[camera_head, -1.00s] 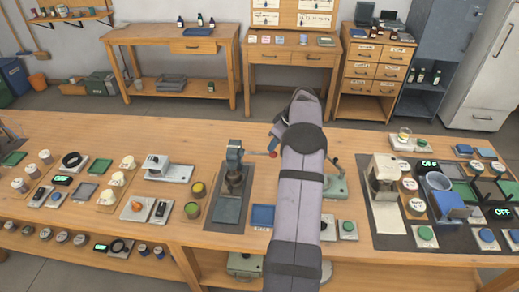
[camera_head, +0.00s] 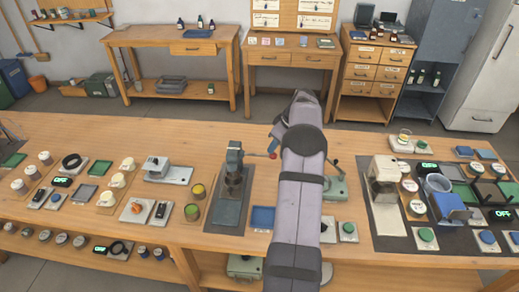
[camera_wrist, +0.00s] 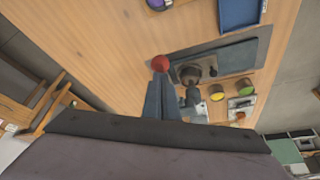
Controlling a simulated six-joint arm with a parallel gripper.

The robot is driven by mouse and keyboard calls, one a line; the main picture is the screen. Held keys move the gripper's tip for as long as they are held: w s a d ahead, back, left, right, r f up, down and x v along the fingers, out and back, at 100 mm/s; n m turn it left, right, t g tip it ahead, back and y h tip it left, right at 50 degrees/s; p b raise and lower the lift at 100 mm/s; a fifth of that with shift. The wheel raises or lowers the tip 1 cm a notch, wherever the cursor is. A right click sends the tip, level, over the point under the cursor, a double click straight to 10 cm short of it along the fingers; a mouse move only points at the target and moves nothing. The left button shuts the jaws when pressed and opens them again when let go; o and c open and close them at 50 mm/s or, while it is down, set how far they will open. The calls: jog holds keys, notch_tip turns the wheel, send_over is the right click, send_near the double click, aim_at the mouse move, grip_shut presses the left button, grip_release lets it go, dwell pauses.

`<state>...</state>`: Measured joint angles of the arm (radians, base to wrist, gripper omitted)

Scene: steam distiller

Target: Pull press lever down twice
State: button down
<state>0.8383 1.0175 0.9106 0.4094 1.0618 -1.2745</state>
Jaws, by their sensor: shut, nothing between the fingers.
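A dark grey press (camera_head: 234,160) stands on a dark mat near the middle of the bench. Its lever ends in a red ball (camera_head: 272,155) that sticks out to the right, held out roughly level. The red ball also shows in the wrist view (camera_wrist: 161,63), right at the tips of my gripper (camera_wrist: 160,78). The fingers are shut with nothing seen between them. Whether they touch the ball cannot be told. The press body shows in the wrist view (camera_wrist: 190,74) beside the fingers. In the head view my arm hides most of the gripper.
A blue tray (camera_head: 262,217) lies right of the press mat. Two small cups with yellow and green contents (camera_head: 198,190) stand left of the press. A green-grey device (camera_head: 335,185) stands behind my arm on the right. The bench behind the press is clear.

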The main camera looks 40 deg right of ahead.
jog(key=shift+r+p, duration=1.75)
jog(key=shift+r, duration=1.2)
notch_tip(320, 180, up, 5)
jog(key=p, duration=0.3)
jog(key=shift+f+b, duration=2.45)
jog(key=shift+f, duration=1.05)
jog(key=shift+f, duration=0.15)
jog(key=shift+f+b, duration=1.45)
jog(key=shift+f, duration=0.6)
jog(key=shift+r+p, duration=2.05)
jog(key=shift+r, duration=1.15)
